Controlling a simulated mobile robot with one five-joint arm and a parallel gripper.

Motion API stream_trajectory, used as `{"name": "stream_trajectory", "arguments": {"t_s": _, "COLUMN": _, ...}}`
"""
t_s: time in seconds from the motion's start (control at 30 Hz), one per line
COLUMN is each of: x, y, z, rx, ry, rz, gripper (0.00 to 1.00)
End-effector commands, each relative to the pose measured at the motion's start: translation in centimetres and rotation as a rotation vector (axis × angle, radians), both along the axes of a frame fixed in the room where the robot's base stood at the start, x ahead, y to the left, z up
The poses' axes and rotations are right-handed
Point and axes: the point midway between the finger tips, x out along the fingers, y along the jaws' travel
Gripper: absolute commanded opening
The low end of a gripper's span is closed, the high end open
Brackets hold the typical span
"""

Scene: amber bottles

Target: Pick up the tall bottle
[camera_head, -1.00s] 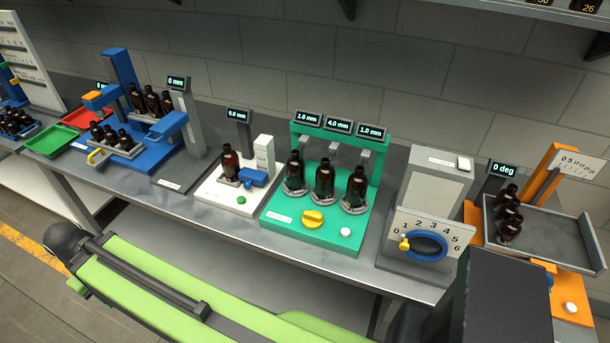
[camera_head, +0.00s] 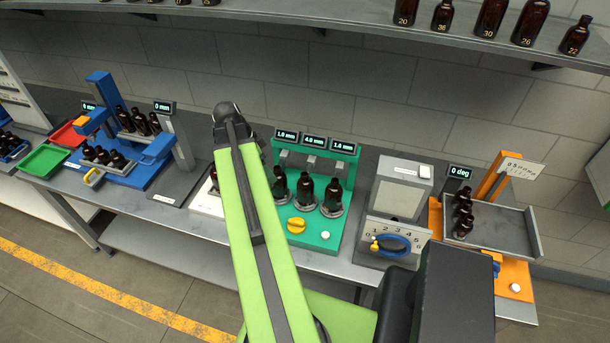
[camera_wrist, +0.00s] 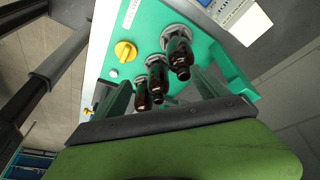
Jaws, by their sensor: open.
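Many dark amber bottles are in view, and I cannot tell which is the tall one. On the upper shelf (camera_head: 330,22) stand numbered bottles; the 30 bottle (camera_head: 490,18) and the 26 bottle (camera_head: 530,22) look large, but the top edge cuts some off. A shorter 22 bottle (camera_head: 575,36) stands at the right. Three similar bottles stand on the green station, including the right one (camera_head: 333,197); they also show in the wrist view (camera_wrist: 156,82). My green arm rises in the middle of the head view.
The grey bench holds a blue station (camera_head: 150,178) with several small bottles, the green station (camera_head: 322,236), a grey dial box (camera_head: 402,184) and an orange station (camera_head: 513,288) with bottles in its tray. My arm largely hides a white station (camera_head: 204,203). The floor in front is clear.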

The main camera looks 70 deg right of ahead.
Motion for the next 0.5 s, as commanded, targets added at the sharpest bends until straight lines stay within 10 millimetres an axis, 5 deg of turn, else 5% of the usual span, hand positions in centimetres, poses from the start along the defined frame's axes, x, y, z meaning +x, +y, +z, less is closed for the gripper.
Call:
{"name": "stream_trajectory", "arguments": {"t_s": 0.03, "x": -2.3, "y": -1.6, "z": 1.7, "rx": -0.024, "ry": -0.001, "rz": -0.1, "gripper": 0.84}}
{"name": "stream_trajectory", "arguments": {"t_s": 0.17, "x": -5.5, "y": -3.4, "z": 2.4, "rx": -0.068, "ry": -0.001, "rz": -0.247, "gripper": 0.84}}
{"name": "stream_trajectory", "arguments": {"t_s": 0.5, "x": -6.5, "y": -4.0, "z": -0.1, "rx": -0.076, "ry": -0.001, "rz": -0.269, "gripper": 0.84}}
